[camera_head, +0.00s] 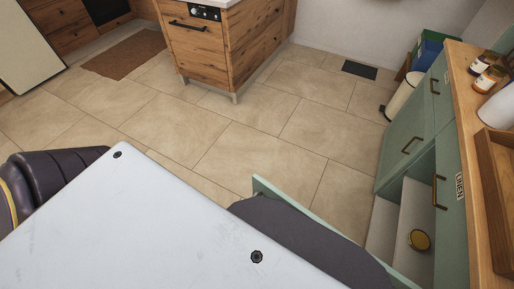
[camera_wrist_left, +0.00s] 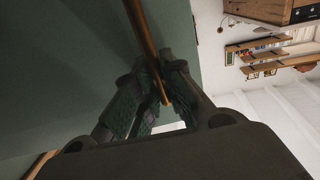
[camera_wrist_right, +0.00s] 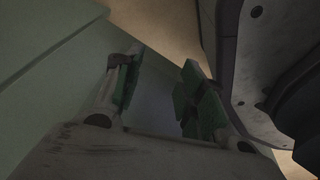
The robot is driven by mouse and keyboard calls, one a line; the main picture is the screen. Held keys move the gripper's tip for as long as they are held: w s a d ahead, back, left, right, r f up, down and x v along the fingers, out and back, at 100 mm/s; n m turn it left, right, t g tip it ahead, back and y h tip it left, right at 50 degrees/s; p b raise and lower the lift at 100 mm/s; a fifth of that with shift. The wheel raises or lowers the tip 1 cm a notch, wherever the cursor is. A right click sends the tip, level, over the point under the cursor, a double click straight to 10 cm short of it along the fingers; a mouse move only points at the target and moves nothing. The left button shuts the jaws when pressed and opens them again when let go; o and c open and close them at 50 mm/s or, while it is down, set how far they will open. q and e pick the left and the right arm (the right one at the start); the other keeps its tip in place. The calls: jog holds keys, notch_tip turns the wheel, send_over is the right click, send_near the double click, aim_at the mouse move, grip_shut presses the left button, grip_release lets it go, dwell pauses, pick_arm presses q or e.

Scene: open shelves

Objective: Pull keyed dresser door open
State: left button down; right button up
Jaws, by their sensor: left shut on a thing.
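The green dresser (camera_head: 450,215) stands at the right in the head view. One door (camera_head: 262,185) stands swung out from it, and only its upper edge shows past my own body. In the left wrist view, my left gripper (camera_wrist_left: 160,88) is shut on a long brass-coloured handle (camera_wrist_left: 142,35) on a flat green panel (camera_wrist_left: 85,60). In the right wrist view, my right gripper (camera_wrist_right: 158,88) is open and empty, close to a pale green panel (camera_wrist_right: 45,50). Neither gripper shows in the head view. I cannot see a key.
The open compartment has pale shelves (camera_head: 385,215) and a round yellow-lidded jar (camera_head: 419,240). Bottles (camera_head: 487,78) and a wooden tray (camera_head: 494,185) stand on the dresser top. A white bin (camera_head: 403,96) stands beyond the dresser. The tiled floor (camera_head: 250,150) ahead is clear up to the wooden cabinet (camera_head: 215,55).

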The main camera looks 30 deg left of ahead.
pick_arm(q)
jog(key=c, duration=1.5)
grip_release()
jog(key=shift+w+a+r, duration=0.1)
jog(key=shift+a, duration=0.1)
jog(key=shift+d, duration=0.1)
jog(key=shift+s, duration=0.2)
jog(key=shift+s+a, duration=0.2)
jog(key=shift+s, duration=2.75)
jog(key=shift+s+a, duration=0.15)
jog(key=shift+s, duration=2.75)
